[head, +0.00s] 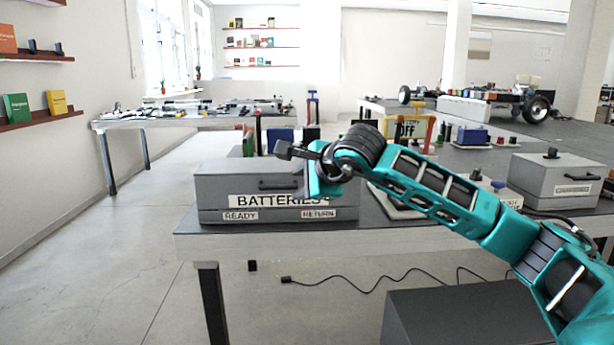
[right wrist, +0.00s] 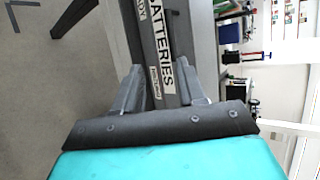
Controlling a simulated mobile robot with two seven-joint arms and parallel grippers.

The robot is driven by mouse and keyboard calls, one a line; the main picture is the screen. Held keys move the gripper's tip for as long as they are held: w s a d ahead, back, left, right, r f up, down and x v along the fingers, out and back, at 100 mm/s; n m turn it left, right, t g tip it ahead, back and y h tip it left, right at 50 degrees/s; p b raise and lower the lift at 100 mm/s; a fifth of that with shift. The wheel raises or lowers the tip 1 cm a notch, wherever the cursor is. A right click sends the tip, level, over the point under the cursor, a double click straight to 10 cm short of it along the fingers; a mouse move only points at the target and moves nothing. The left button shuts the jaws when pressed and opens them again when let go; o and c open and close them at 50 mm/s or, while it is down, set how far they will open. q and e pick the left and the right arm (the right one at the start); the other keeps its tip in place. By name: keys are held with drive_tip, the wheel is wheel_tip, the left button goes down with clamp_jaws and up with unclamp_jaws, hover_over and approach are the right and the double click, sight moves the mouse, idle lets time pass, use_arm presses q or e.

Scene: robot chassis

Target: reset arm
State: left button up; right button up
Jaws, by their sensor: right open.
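My right arm comes in from the right in the head view, and its gripper (head: 284,150) is raised in front of the grey batteries box. In the right wrist view the two fingers of this gripper (right wrist: 160,88) stand apart with nothing between them. The grey batteries box (head: 222,188) sits on the near table, with labels reading BATTERIES, READY and RETURN. It also shows beyond the fingers in the right wrist view (right wrist: 148,45). My left gripper is in neither view.
A second table (head: 190,121) with parts stands at back left. The floor at left is clear.

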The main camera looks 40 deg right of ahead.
drive_tip(key=shift+v, duration=1)
drive_tip(key=shift+r, duration=0.1)
